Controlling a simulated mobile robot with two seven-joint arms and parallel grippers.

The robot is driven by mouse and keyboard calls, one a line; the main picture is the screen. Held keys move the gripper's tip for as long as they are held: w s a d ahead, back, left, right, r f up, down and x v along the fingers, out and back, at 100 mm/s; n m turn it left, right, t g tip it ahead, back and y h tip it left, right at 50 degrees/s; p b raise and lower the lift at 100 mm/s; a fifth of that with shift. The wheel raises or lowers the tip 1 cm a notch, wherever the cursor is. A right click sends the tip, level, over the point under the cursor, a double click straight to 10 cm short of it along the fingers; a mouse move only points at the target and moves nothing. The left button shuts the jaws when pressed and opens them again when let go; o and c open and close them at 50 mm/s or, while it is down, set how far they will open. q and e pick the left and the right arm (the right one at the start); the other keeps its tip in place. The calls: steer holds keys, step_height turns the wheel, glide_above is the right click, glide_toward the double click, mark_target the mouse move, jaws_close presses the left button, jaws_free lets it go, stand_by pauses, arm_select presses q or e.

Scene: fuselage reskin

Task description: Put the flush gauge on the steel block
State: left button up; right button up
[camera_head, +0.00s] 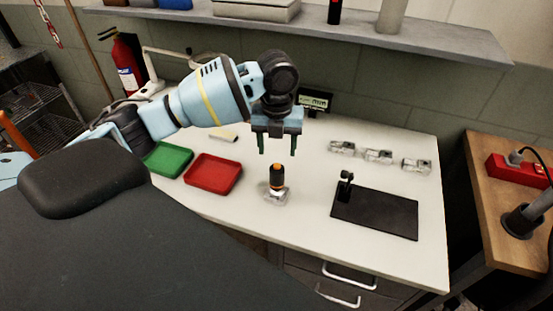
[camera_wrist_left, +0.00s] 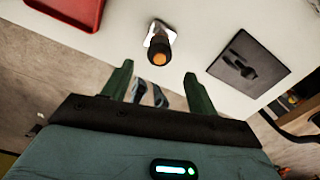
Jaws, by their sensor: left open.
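A black upright tool with an orange band and top, which looks like the flush gauge (camera_head: 277,178), stands on a small silver block, which looks like the steel block (camera_head: 276,198), at the middle of the white bench. In the left wrist view, the gauge's orange top (camera_wrist_left: 159,58) faces the camera and the silver block (camera_wrist_left: 153,35) shows beneath it. My left gripper (camera_head: 277,148) is open and empty above the gauge, apart from it. Its green fingers (camera_wrist_left: 158,75) also show in the left wrist view. My right gripper is in neither view.
A red tray (camera_head: 213,174) and a green tray (camera_head: 168,160) lie to the left. A black mat (camera_head: 385,216) with a small black device (camera_head: 345,186) lies to the right. Three silvery pieces (camera_head: 378,156) stand at the back right. The bench front is clear.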

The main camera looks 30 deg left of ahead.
arm_select(q)
steer(key=shift+r, duration=0.95)
